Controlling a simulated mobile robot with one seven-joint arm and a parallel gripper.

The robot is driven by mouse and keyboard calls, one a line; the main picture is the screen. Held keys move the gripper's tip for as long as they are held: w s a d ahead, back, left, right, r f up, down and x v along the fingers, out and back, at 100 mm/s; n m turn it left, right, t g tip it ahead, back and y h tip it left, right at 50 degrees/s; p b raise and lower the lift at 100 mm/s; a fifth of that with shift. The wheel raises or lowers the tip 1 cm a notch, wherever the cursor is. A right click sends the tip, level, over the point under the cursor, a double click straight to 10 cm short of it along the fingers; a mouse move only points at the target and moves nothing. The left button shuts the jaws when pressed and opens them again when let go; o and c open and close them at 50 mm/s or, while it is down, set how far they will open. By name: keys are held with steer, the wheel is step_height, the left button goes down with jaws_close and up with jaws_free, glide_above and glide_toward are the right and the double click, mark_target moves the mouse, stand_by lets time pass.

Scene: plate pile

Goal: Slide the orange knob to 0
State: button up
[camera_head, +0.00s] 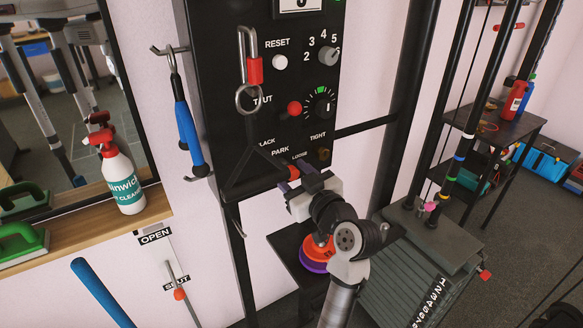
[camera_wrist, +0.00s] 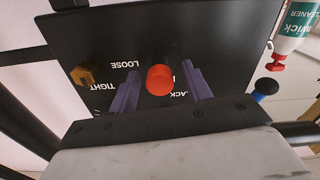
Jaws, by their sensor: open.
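My gripper (camera_head: 296,178) is at the lower part of the black panel (camera_head: 222,75), below the PARK label. In the wrist view my gripper (camera_wrist: 160,74) has its two purple fingers apart, one on each side of a red-orange round knob (camera_wrist: 160,80). There is a gap on both sides, so the knob is not gripped. In the head view this knob (camera_head: 293,172) is partly hidden by my gripper. A brown-orange knob (camera_head: 323,154) sits to its right, beside LOOSE and TIGHT; it also shows in the wrist view (camera_wrist: 83,76). No 0 mark is readable near either knob.
A red knob (camera_head: 294,107), a dial (camera_head: 319,104) and a white button (camera_head: 280,62) are higher up. A carabiner and ring with a black strap (camera_head: 248,150) hang close left of my gripper. A spray bottle (camera_head: 120,180) stands on the left shelf.

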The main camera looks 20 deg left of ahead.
steer(key=shift+w+a, duration=0.25)
steer(key=shift+a, duration=0.05)
steer(key=shift+c, duration=0.3)
jaws_close()
